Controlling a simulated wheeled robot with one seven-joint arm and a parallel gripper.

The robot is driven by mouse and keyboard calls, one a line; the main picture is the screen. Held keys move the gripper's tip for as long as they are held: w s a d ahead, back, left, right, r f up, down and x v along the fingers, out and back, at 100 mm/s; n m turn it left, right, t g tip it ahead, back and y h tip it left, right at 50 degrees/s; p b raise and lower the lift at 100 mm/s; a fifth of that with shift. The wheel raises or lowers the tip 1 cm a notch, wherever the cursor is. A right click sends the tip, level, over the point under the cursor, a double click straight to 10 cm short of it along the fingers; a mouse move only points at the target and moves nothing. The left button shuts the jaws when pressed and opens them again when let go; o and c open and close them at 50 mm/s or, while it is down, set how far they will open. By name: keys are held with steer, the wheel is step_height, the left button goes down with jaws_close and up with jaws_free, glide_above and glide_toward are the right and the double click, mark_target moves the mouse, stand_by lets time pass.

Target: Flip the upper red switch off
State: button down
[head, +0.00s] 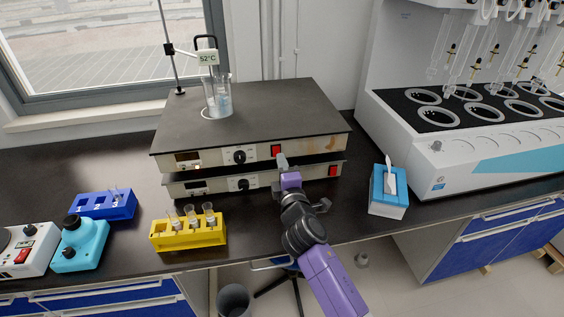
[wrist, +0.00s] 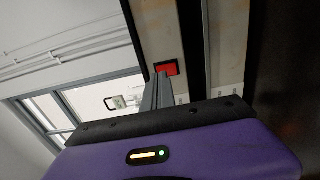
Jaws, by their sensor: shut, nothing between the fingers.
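Two flat hotplates are stacked on the black bench, each with a pale front panel, a black knob and a red switch. The upper red switch (head: 276,151) is on the front of the upper hotplate (head: 250,110). The lower red switch (head: 333,170) is on the lower hotplate (head: 215,187), further right. My gripper (head: 282,162) is shut and empty, its tips just below and right of the upper switch. In the wrist view the fingertips (wrist: 162,78) are close beside a red switch (wrist: 167,68) and partly overlap it. I cannot tell whether they touch.
A beaker with a 52°C thermometer (head: 208,58) stands on the upper hotplate. A yellow tube rack (head: 188,238) is at front left, with a blue rack (head: 103,205) behind. A blue tissue box (head: 388,190) is right of my arm, near a large white distiller (head: 460,150).

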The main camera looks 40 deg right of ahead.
steer(key=b+v, duration=0.1)
steer(key=v, duration=0.9)
steer(key=shift+s+a+r+b, duration=0.2)
steer(key=shift+r+b, duration=0.1)
steer(key=shift+b, duration=0.1)
